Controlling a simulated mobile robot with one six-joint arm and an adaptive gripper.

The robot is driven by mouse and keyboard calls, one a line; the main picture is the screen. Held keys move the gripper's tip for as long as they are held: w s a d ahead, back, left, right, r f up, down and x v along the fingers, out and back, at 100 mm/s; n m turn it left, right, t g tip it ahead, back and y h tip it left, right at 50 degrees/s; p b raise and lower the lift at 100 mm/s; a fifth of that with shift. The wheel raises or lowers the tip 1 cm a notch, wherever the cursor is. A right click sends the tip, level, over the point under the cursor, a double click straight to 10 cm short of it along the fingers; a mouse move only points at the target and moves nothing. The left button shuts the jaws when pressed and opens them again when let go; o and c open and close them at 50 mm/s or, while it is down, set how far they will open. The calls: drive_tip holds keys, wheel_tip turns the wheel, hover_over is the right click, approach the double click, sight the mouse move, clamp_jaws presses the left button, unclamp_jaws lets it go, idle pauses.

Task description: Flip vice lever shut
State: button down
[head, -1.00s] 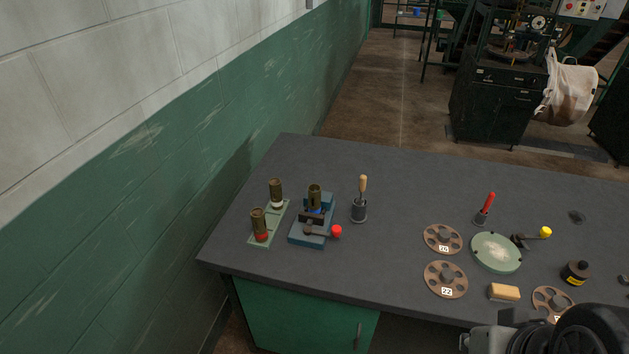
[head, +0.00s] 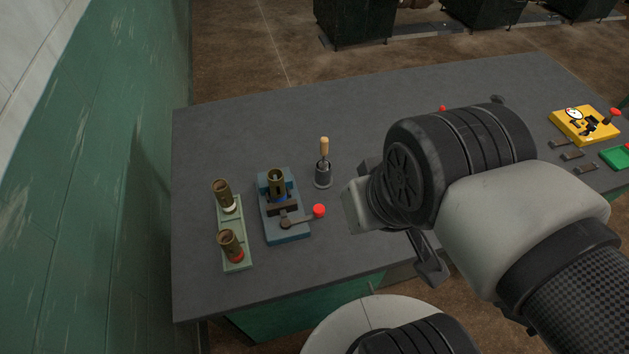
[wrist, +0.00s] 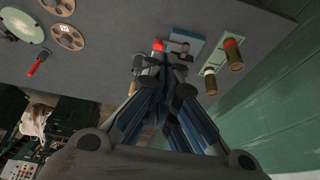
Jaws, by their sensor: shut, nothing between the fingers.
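The vice (head: 300,232) has a blue base and stands on the bench near its left end. A drab olive-brown cylinder (head: 276,180) stands upright in it. Its lever (head: 300,220) sticks out to the right and ends in a red knob (head: 319,211). In the wrist view, the red knob (wrist: 157,45) and the vice (wrist: 190,44) show just beyond the fingertips. My gripper (wrist: 165,68) is shut and empty, its fingers overlapping part of the view of the vice. In the head view my arm mostly hides the gripper; I cannot tell whether it touches the knob.
A green tray (head: 236,254) with two cylinders stands left of the vice. A dark holder (head: 323,177) with a wooden-handled tool stands behind it to the right. A green wall (head: 100,210) is close on the left. A yellow fixture (head: 583,125) lies at the far right.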

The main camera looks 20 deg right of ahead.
drive_tip(key=w+m+g+p, duration=0.1)
drive_tip(key=w+g+p, duration=0.25)
drive_tip(key=w, duration=0.95)
drive_tip(key=w+d+f+m+g+p, duration=0.1)
drive_tip(key=w+f+g+p, duration=0.3)
drive_tip(key=w+f, duration=0.7)
wheel_tip(320, 180, down, 3)
drive_tip(key=shift+d+r+m+y, duration=0.1)
drive_tip(key=shift+d+m+y, duration=0.1)
drive_tip(key=shift+m+y, duration=0.25)
drive_tip(key=b+x, duration=0.3)
drive_tip(key=x, duration=0.7)
drive_tip(key=shift+w, duration=0.15)
drive_tip(key=shift+d, duration=0.1)
drive_tip(key=shift+s+d+m, duration=0.1)
drive_tip(key=shift+s+m, duration=0.25)
drive_tip(key=shift+m, duration=0.1)
